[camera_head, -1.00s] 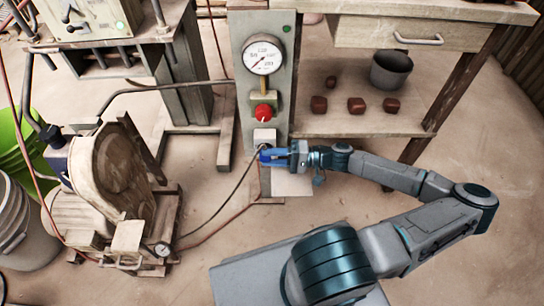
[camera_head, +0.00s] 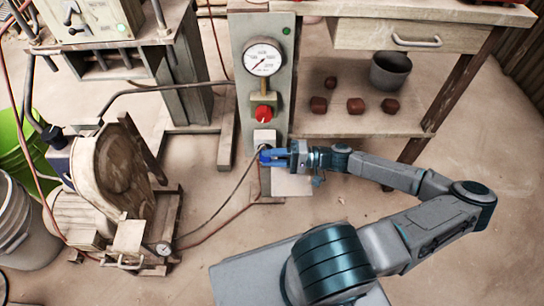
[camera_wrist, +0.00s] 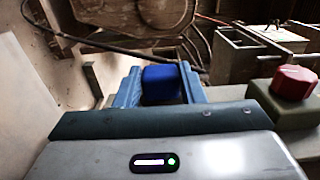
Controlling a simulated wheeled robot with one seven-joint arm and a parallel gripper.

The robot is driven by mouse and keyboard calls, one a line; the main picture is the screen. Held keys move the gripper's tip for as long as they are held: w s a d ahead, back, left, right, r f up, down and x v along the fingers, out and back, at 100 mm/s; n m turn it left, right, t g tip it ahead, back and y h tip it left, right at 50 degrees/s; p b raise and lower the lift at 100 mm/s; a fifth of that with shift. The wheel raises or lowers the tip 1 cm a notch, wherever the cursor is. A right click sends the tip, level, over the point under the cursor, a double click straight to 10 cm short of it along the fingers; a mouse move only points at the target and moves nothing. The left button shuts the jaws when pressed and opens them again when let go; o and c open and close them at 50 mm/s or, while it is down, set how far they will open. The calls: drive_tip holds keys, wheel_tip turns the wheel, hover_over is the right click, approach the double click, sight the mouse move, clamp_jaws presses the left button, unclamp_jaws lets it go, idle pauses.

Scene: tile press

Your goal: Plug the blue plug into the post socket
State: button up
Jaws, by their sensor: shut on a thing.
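The blue plug (camera_head: 265,157) is at the front of the grey post, just below the white socket box (camera_head: 264,137). My gripper (camera_head: 271,155) comes from the right and is shut on the plug. In the wrist view the blue plug (camera_wrist: 161,83) sits between the two blue fingers of my gripper (camera_wrist: 160,90). A dark cable runs from the plug down and left. The plug's far end and the socket opening are hidden, so I cannot tell whether the plug is in the socket or only near it.
The grey post (camera_head: 286,75) carries a pressure gauge (camera_head: 263,57) and a red knob (camera_head: 263,114) above the socket. A wooden bench with a drawer (camera_head: 400,36) stands right. A machine with a round wooden part (camera_head: 118,170) stands left. The floor below the arm is clear.

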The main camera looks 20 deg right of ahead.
drive_tip(key=shift+w+d, duration=0.1)
drive_tip(key=shift+w, duration=0.3)
idle(0.3)
drive_tip(key=o, duration=1.1)
drive_tip(key=shift+o, duration=0.2)
drive_tip(key=p+v, duration=0.3)
drive_tip(key=v, duration=1.1)
